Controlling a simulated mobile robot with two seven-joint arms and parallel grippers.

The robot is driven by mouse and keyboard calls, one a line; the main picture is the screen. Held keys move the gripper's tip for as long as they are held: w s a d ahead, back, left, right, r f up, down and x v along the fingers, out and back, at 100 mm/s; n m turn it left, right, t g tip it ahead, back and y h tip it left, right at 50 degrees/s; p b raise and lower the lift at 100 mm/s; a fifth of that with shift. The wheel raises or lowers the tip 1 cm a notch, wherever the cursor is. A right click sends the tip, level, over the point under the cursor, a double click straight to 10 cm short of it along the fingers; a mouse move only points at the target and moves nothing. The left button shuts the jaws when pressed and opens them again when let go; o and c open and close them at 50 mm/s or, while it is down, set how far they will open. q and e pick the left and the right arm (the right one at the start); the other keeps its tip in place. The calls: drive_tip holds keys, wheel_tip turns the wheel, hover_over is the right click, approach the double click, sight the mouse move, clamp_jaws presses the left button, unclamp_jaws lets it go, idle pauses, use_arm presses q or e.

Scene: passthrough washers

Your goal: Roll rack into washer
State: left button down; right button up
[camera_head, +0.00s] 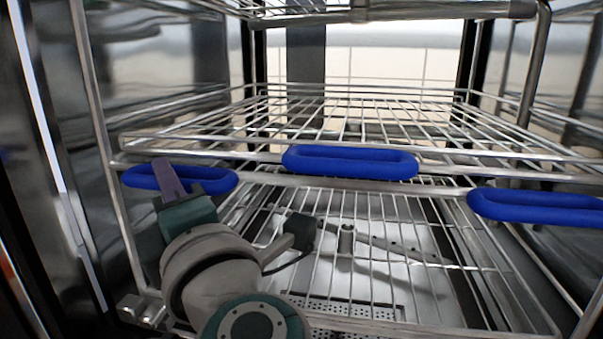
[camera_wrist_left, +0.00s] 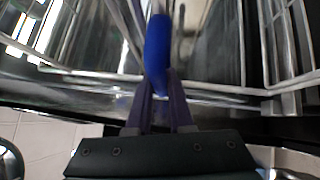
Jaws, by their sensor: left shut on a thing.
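The rack (camera_head: 330,188) is a tiered silver wire frame with blue oval handles along its front bar. It stands inside the metal-walled washer (camera_head: 35,130). My left gripper (camera_head: 165,168) is at the left blue handle (camera_head: 215,180) in the head view. In the left wrist view, the two dark fingers of my left gripper (camera_wrist_left: 163,85) are closed on the blue handle (camera_wrist_left: 158,45). The middle blue handle (camera_head: 350,162) and the right blue handle (camera_head: 540,206) have nothing on them. My right gripper is not in view.
A spray arm (camera_head: 400,250) lies below the rack's lower wires, above a perforated floor plate (camera_head: 345,308). The washer's left door edge (camera_head: 60,170) stands close to my left arm. A bright tiled wall (camera_head: 385,65) shows through the far opening.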

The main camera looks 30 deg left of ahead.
sight(194, 171)
use_arm(q)
drive_tip(key=shift+f, duration=0.1)
drive_tip(key=shift+w, duration=0.2)
drive_tip(key=w+b, duration=0.1)
drive_tip(key=w, duration=0.1)
drive_tip(key=w+a+b, duration=0.1)
drive_tip(key=w, duration=0.1)
drive_tip(key=shift+w+a, duration=0.1)
drive_tip(key=shift+a, duration=0.1)
drive_tip(key=shift+f, duration=0.1)
